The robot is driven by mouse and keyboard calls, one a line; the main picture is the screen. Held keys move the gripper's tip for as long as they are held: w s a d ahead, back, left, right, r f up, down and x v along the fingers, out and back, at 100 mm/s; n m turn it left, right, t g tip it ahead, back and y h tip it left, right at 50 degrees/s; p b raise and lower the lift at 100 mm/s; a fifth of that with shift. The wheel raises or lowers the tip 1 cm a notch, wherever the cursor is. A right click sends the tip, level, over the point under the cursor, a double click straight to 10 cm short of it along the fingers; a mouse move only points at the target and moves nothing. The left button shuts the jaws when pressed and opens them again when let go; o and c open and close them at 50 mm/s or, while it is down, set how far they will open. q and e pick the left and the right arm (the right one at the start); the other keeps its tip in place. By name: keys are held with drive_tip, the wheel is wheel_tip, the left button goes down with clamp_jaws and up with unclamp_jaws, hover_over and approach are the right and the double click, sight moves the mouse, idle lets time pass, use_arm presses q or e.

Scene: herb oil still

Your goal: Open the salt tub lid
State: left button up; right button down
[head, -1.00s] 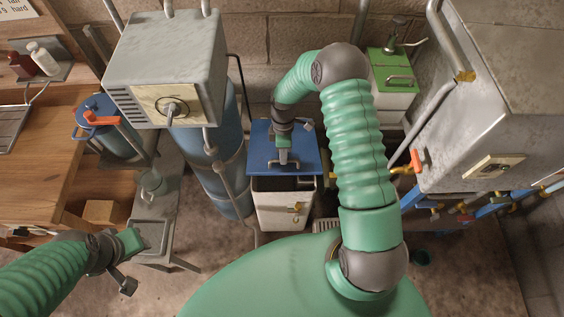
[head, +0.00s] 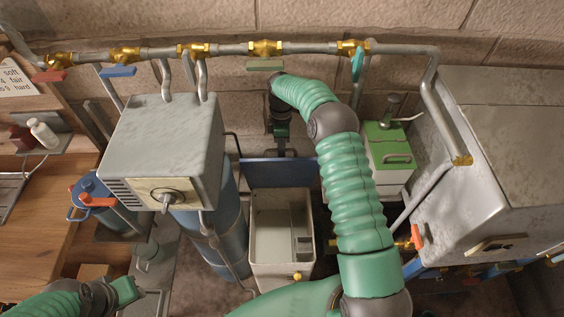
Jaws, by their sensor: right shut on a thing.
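The salt tub (head: 254,225) is a cream box at the centre of the head view. It is open at the top, and its inside shows a grey inner piece at the right. Its blue lid (head: 254,172) is tilted up steeply behind the opening, seen nearly edge-on. My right gripper (head: 281,146) is shut on the lid's handle at the back of the lid; the handle is mostly hidden. My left gripper (head: 128,291) is low at the left, apart from the tub, with its jaws unclear.
A grey box (head: 165,145) on a blue cylinder (head: 222,185) stands left of the tub. A green-topped container (head: 388,148) is behind right, and a large metal tank (head: 500,170) is at the right. A pipe with several valves (head: 225,50) runs along the wall.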

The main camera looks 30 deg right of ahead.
use_arm(q)
drive_tip(key=shift+w+d+f, duration=0.1)
drive_tip(key=shift+w+d, duration=0.1)
drive_tip(key=shift+w, duration=0.1)
use_arm(e)
drive_tip(key=shift+w+d, duration=0.25)
drive_tip(key=shift+w, duration=0.25)
drive_tip(key=shift+w+d, duration=0.2)
drive_tip(key=shift+w, duration=0.25)
drive_tip(key=c, duration=1.8)
unclamp_jaws()
drive_tip(key=shift+a, duration=0.1)
drive_tip(key=shift+o, duration=1.3)
drive_tip(key=shift+w, duration=0.1)
drive_tip(key=shift+o, duration=0.3)
drive_tip(key=shift+w+f, duration=0.1)
drive_tip(key=shift+w, duration=0.05)
use_arm(q)
drive_tip(key=shift+w+f, duration=0.1)
drive_tip(key=shift+w, duration=0.2)
